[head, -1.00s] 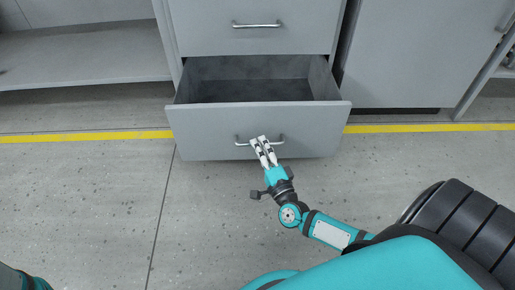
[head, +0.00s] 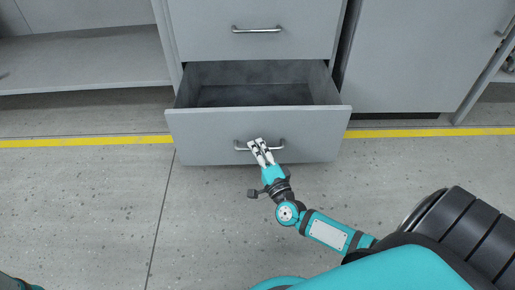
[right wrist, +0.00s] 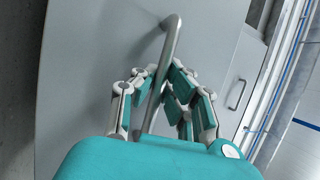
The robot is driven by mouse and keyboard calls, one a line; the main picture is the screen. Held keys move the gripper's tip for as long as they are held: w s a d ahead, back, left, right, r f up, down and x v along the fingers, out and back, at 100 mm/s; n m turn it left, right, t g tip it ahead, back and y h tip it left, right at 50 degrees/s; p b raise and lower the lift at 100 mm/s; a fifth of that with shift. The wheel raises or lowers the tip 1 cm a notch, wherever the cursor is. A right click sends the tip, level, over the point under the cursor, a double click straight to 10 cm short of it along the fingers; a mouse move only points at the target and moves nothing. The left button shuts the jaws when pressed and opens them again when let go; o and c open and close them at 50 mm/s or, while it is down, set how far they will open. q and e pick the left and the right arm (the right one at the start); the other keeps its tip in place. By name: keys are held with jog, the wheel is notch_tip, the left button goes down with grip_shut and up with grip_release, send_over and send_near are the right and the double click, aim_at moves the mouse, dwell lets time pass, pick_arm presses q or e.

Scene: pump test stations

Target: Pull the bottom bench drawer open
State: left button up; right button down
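The bottom bench drawer (head: 215,137) is pulled out, and its empty grey inside shows in the head view. Its bar handle (head: 277,145) runs across the front; it also shows in the right wrist view (right wrist: 171,40). My right gripper (head: 259,146) is at the middle of this handle. In the right wrist view its fingers (right wrist: 165,80) are closed in around the bar, one on each side. My left gripper is not in view; only a small piece of my left arm shows at the lower left corner.
A closed drawer (head: 255,45) with its own handle is above. An open shelf (head: 85,62) is at the left, and a closed cabinet door (head: 425,60) at the right. A yellow floor line (head: 85,141) runs along the bench. The floor before the drawer is clear.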

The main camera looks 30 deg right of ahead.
jog(key=shift+s+f, duration=0.1)
jog(key=s+a+p, duration=0.2)
jog(key=s, duration=0.1)
jog(key=shift+s, duration=0.15)
jog(key=c, duration=1.4)
grip_release()
jog(key=v, duration=1.2)
